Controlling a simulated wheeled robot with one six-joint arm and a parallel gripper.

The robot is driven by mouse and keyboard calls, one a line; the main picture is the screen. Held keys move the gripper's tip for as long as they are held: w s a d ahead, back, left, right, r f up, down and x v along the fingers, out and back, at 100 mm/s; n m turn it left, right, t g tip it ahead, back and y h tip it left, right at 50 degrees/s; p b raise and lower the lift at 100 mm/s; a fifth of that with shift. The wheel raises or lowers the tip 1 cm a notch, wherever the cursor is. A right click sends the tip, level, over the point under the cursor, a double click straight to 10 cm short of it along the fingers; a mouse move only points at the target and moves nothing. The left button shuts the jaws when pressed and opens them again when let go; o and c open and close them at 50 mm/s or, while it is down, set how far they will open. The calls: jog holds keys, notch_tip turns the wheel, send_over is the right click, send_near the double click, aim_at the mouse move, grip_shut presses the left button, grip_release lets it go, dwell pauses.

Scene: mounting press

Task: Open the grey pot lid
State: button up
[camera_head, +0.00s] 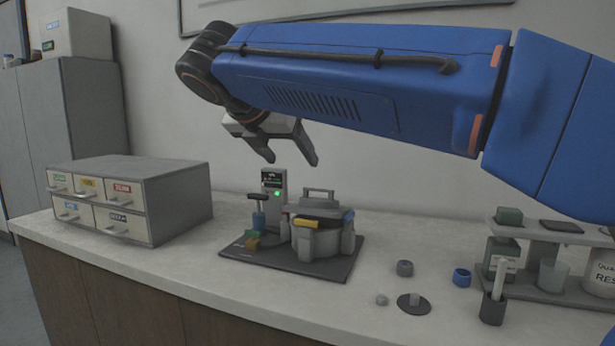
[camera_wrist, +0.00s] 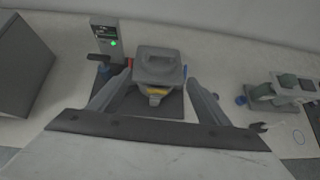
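The grey pot (camera_head: 317,240) stands on a dark base plate (camera_head: 343,266) in the middle of the counter. Its grey lid (camera_head: 319,207) with a raised bar handle (camera_head: 319,192) sits on top, and a yellow piece (camera_head: 307,224) shows at its front. In the wrist view the lid (camera_wrist: 157,68) lies beyond and between the fingers, with the yellow piece (camera_wrist: 154,99) below it. My gripper (camera_head: 291,163) is open and empty, above and a little left of the pot, apart from the lid. The wrist view shows its two spread fingers (camera_wrist: 152,88).
A control post with a green light (camera_head: 274,187) and a small lever (camera_head: 259,210) stand left of the pot. A drawer box (camera_head: 150,199) is further left. Small cups and discs (camera_head: 405,268) and a rack (camera_head: 545,232) are at right. The counter front is mostly clear.

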jog(key=shift+o, duration=0.9)
jog(key=w+d+r+g+y, duration=0.2)
jog(key=w+d+r+g, duration=0.1)
jog(key=w+r, duration=0.3)
jog(key=shift+w+d+g, duration=0.4)
jog(key=shift+w+g, duration=0.2)
jog(key=shift+g, duration=0.2)
jog(key=shift+g+y, duration=0.3)
jog(key=x, duration=1.1)
jog(key=w+x, duration=0.1)
jog(key=x, duration=0.5)
jog(key=shift+s+d+r, duration=0.1)
jog(key=shift+d+r, duration=0.2)
jog(key=c, duration=1.5)
